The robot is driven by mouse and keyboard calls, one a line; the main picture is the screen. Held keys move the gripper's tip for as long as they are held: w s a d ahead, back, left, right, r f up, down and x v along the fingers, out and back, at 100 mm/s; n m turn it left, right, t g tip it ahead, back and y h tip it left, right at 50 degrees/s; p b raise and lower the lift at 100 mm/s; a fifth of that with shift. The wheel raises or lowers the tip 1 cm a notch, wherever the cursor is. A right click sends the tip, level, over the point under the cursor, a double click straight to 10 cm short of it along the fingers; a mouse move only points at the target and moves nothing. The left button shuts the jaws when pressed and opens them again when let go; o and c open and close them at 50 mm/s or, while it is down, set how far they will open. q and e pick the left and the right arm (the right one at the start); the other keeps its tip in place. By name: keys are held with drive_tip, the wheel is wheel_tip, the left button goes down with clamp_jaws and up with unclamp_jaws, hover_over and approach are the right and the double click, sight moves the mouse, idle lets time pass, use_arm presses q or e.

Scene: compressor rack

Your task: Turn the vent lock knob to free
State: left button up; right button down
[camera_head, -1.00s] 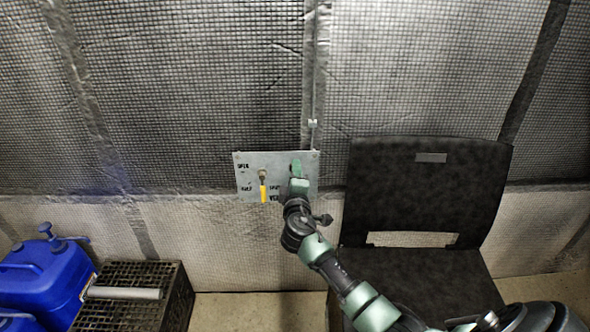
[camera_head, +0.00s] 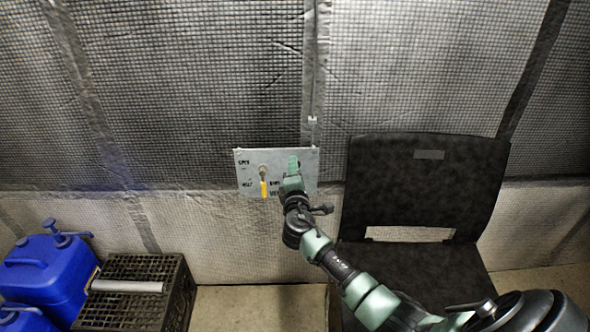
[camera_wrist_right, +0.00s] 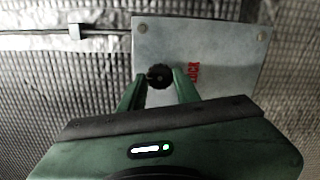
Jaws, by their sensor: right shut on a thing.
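A grey metal panel (camera_head: 247,187) is mounted on the quilted wall and has black lettering. A yellow-handled lever (camera_head: 264,187) hangs down on its left part. My right gripper (camera_head: 294,163) is at the panel's right part and hides what is there in the head view. In the right wrist view, a black round knob (camera_wrist_right: 159,75) sits between the two green fingers of my right gripper (camera_wrist_right: 160,88), which is shut on it. Red letters reading "LOCK" (camera_wrist_right: 194,74) show beside the knob on the panel. My left gripper is not in view.
A black chair (camera_head: 425,190) stands right of the panel, under my right arm. Blue canisters (camera_head: 45,270) and a black crate (camera_head: 180,305) with a grey cylinder (camera_head: 127,286) are at the lower left. A conduit (camera_head: 311,90) runs up the wall.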

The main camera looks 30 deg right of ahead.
drive_tip(key=c, duration=1)
unclamp_jaws()
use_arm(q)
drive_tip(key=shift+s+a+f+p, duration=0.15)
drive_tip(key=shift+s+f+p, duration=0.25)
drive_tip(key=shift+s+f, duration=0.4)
use_arm(e)
drive_tip(key=v, duration=0.7)
drive_tip(key=shift+s+a, duration=0.2)
drive_tip(key=shift+s, duration=0.15)
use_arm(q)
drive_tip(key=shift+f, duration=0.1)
